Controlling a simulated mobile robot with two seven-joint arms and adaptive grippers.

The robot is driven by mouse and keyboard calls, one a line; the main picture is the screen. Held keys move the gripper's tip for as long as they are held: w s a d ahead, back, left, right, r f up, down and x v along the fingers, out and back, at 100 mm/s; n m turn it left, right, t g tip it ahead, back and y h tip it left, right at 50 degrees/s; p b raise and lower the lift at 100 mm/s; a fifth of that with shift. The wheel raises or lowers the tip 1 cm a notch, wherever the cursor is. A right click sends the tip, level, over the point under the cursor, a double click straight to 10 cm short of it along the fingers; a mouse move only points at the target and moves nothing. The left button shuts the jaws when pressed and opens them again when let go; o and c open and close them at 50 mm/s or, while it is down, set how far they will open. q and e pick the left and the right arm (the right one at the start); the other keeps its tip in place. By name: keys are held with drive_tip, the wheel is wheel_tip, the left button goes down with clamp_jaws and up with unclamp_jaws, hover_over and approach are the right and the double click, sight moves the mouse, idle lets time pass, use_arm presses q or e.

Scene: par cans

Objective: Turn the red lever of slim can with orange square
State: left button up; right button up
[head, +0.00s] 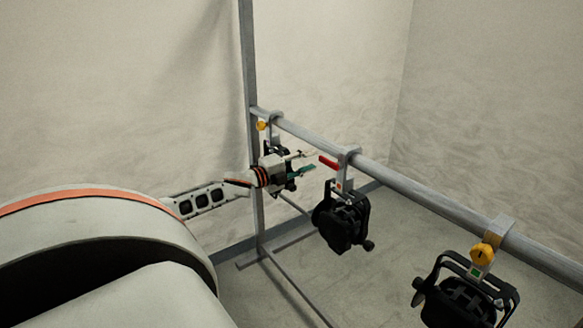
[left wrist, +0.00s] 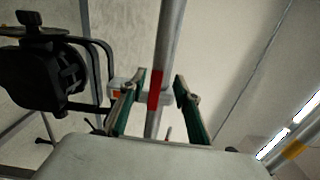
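The red lever (head: 328,163) sticks out to the left from the clamp of the middle black can (head: 340,222), which hangs from the rail. A small orange mark (head: 339,186) shows on the tag below that clamp. My left gripper (head: 308,160) is open just left of the lever, its fingertips pointing at it. In the left wrist view the red lever (left wrist: 155,90) appears between the open green-lined fingers (left wrist: 161,88), closer to the left finger. Contact cannot be told. The can (left wrist: 48,75) shows at upper left there. My right gripper is in neither view.
A grey rail (head: 400,182) runs from the upright post (head: 250,100) toward the lower right. Another can (head: 465,300) with a yellow knob and green square hangs at right. A further can with a yellow knob (head: 262,126) is partly hidden behind my left gripper.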

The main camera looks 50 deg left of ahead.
use_arm(q)
drive_tip(key=s, duration=0.6)
drive_tip(key=shift+s+a, duration=0.25)
drive_tip(key=shift+s, duration=0.15)
idle(0.4)
drive_tip(key=s+d+f+n+g, duration=0.1)
drive_tip(key=s+d+f+n, duration=0.2)
drive_tip(key=d+f, duration=0.35)
drive_tip(key=s+d+f+n+g+y, duration=0.15)
drive_tip(key=s+d+f, duration=0.25)
drive_tip(key=f, duration=0.6)
drive_tip(key=s+d+f+n+g+h, duration=0.1)
drive_tip(key=s+d+f+n, duration=0.3)
drive_tip(key=f, duration=0.5)
drive_tip(key=s+d+f+n+g, duration=0.1)
drive_tip(key=s+d+f+n, duration=0.1)
drive_tip(key=d, duration=0.8)
drive_tip(key=s+d+f+n+g+h, duration=0.1)
drive_tip(key=s+d+f, duration=0.3)
drive_tip(key=d, duration=0.6)
drive_tip(key=s+d+f+n+g, duration=0.1)
drive_tip(key=s+d+f+n, duration=0.2)
drive_tip(key=d, duration=0.8)
drive_tip(key=shift+s+n+g+h, duration=0.35)
drive_tip(key=shift+s, duration=0.65)
drive_tip(key=shift+f, duration=0.1)
